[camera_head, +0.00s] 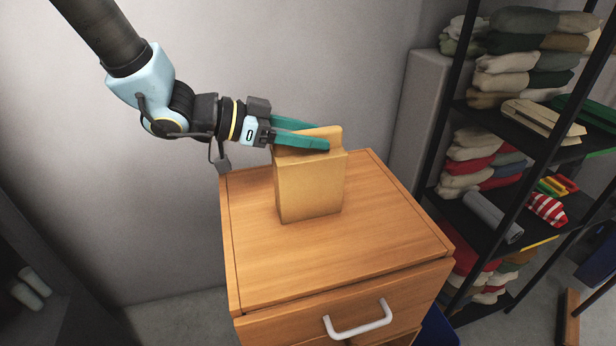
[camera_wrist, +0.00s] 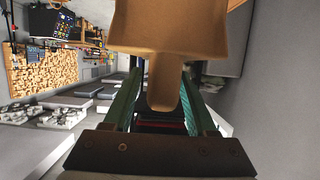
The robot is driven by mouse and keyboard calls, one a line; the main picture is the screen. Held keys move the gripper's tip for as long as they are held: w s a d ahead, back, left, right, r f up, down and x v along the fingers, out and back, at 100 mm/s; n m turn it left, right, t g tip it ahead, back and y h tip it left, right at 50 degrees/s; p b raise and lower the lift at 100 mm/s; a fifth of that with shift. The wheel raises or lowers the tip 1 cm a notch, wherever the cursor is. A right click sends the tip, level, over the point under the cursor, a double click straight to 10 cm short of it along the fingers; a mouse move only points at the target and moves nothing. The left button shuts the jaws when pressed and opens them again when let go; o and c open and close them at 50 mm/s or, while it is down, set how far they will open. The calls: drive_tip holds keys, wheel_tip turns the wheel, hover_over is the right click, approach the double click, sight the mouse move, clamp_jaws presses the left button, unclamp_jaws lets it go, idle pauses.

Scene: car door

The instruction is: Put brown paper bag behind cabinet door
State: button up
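The brown paper bag (camera_head: 311,188) stands upright on top of the wooden cabinet (camera_head: 390,215). My gripper (camera_head: 322,137) reaches in from the left at the bag's top, one teal finger on the near side and one on the far side. In the wrist view, the bag's narrow top (camera_wrist: 165,88) lies between the spread fingers, with gaps visible beside it. The cabinet front has a panel with a white handle (camera_head: 358,322); it looks closed. The lower front is cut off, and I cannot identify a cabinet door.
A black shelf rack (camera_head: 520,150) with folded clothes stands close to the cabinet's right. A plain wall (camera_head: 330,60) is behind. The cabinet top around the bag is clear. Dark shelving (camera_head: 30,270) is at the lower left.

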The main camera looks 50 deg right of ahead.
clamp_jaws()
idle(1.2)
